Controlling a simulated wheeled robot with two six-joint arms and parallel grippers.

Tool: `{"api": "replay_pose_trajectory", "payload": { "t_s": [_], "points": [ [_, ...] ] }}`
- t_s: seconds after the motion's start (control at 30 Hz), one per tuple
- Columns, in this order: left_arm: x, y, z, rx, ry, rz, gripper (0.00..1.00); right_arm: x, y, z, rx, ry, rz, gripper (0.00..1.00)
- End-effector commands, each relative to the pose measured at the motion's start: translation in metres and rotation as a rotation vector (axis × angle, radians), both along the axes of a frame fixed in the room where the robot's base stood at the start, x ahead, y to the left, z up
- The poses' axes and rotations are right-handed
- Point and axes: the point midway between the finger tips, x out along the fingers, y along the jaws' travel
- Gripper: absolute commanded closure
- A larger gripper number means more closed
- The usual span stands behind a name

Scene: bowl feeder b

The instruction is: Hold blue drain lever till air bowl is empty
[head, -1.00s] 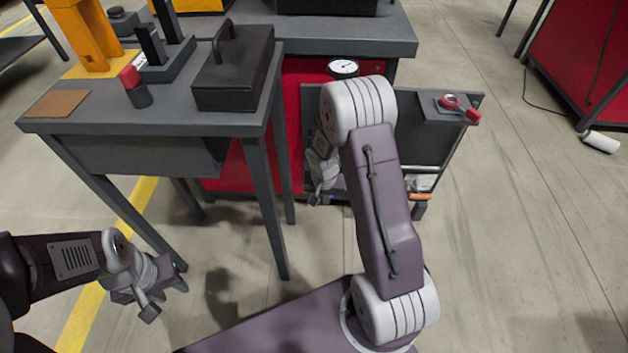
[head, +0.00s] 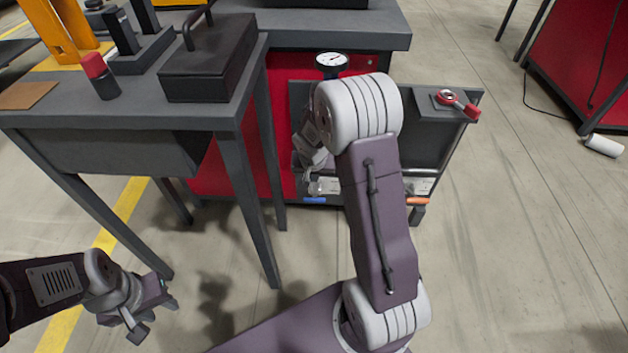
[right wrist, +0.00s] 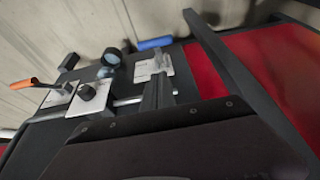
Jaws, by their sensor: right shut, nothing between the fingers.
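The blue drain lever (head: 315,200) shows low on the cabinet front in the head view, and at the top middle of the right wrist view (right wrist: 154,43). It sits beside a pale metal plate. My right gripper (right wrist: 158,82) is shut and empty, its fingertips pointing toward that plate and apart from the blue lever. In the head view my right gripper (head: 316,158) is partly hidden by my own arm. A round dark bowl-like part (right wrist: 110,58) is left of the blue lever; I cannot tell what is in it. My left gripper (head: 154,318) is open and empty, low at the left.
An orange lever (head: 418,201) is to the right of the blue one. A dial gauge (head: 331,62) stands above the panel, and a red-handled valve (head: 458,102) sits on the right shelf. A grey table (head: 120,118) with a black box (head: 208,62) stands at the left.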

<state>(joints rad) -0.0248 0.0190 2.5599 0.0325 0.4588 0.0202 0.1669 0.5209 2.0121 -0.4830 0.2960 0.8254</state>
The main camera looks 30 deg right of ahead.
Motion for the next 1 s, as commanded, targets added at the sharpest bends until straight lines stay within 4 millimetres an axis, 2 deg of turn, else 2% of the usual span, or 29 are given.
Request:
{"api": "replay_pose_trajectory", "payload": {
  "t_s": [0.03,0.1,0.23,0.3,0.4,0.57,1.0],
  "points": [
    [0.000,0.000,-0.014,0.000,0.000,0.000,0.64,0.003,-0.002,-0.018,0.000,0.002,0.000,1.00],
    [0.000,0.000,-0.022,0.000,0.000,0.000,0.64,0.008,-0.005,-0.033,0.001,0.001,0.000,1.00],
    [0.000,0.000,-0.039,0.000,0.000,0.000,0.64,0.015,-0.009,-0.058,0.000,0.000,0.001,1.00],
    [0.000,0.000,-0.053,0.000,0.000,0.000,0.64,0.009,-0.005,-0.070,0.000,0.000,0.003,1.00],
    [0.000,0.000,-0.063,0.000,0.000,0.000,0.64,0.005,-0.003,-0.078,-0.001,-0.001,0.003,1.00],
    [0.000,0.000,-0.068,0.000,0.000,0.000,0.64,0.002,-0.001,-0.082,0.000,-0.001,0.002,1.00],
    [0.000,0.000,-0.064,0.000,0.000,0.000,0.64,0.004,-0.001,-0.081,0.000,0.000,0.001,1.00]
  ]
}}
